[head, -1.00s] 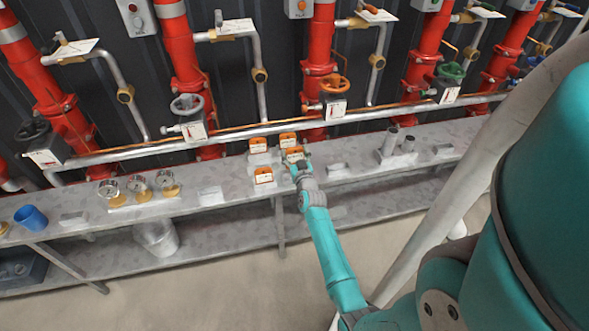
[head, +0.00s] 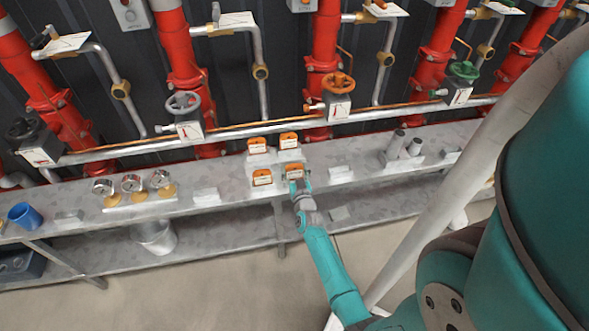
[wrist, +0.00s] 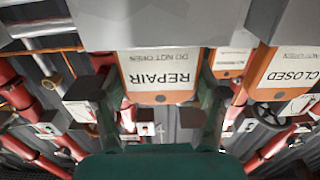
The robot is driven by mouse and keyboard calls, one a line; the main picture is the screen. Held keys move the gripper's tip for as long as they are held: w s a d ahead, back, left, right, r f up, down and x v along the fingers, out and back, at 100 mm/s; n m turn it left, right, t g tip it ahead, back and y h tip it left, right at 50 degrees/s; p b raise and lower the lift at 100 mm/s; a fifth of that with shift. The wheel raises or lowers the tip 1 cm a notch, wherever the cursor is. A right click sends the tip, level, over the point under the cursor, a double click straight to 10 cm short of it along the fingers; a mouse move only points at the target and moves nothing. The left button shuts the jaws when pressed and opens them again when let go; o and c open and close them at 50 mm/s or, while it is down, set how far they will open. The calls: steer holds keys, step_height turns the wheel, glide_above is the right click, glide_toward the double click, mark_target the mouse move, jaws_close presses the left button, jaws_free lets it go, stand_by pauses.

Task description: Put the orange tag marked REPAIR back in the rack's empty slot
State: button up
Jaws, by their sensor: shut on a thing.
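The orange tag marked REPAIR (wrist: 160,75) is between the two fingers of my gripper (wrist: 158,90), which is shut on it. Its lettering is upside down in the wrist view. A grey rack block (wrist: 150,22) meets the tag's edge there and hides part of it; I cannot tell whether the tag is in the slot or just behind that face. In the head view, the held tag (head: 294,171) is at the front right of the rack (head: 276,160), with my gripper (head: 298,185) at its near side.
Other orange tags stand at the rack's back left (head: 257,145), back right (head: 288,140) and front left (head: 262,178); one reads CLOSED (wrist: 290,75). Gauges (head: 132,185) and a blue cup (head: 27,216) are left on the bench. Red pipes (head: 322,70) stand behind.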

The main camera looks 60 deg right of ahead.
steer(key=o, duration=1.2)
steer(key=shift+c, duration=0.2)
steer(key=shift+r, duration=0.1)
steer(key=s+a+r+n+t+y, duration=0.1)
steer(key=s+a+y, duration=0.1)
steer(key=s+a, duration=0.65)
steer(key=s+a+r+n+t+y, duration=0.1)
steer(key=s+a+n+y, duration=0.15)
steer(key=a, duration=1.05)
steer(key=s+a+r+n+t+y, duration=0.1)
steer(key=s+a+r+y, duration=0.1)
steer(key=s+a, duration=0.6)
steer(key=s+a+r+n+y, duration=0.5)
steer(key=s+a+r+y, duration=0.2)
steer(key=s+a+r, duration=0.4)
steer(key=a+r, duration=0.3)
steer(key=a, duration=0.1)
steer(key=shift+s+a+r, duration=0.15)
steer(key=shift+s+r, duration=0.15)
steer(key=shift+r, duration=0.05)
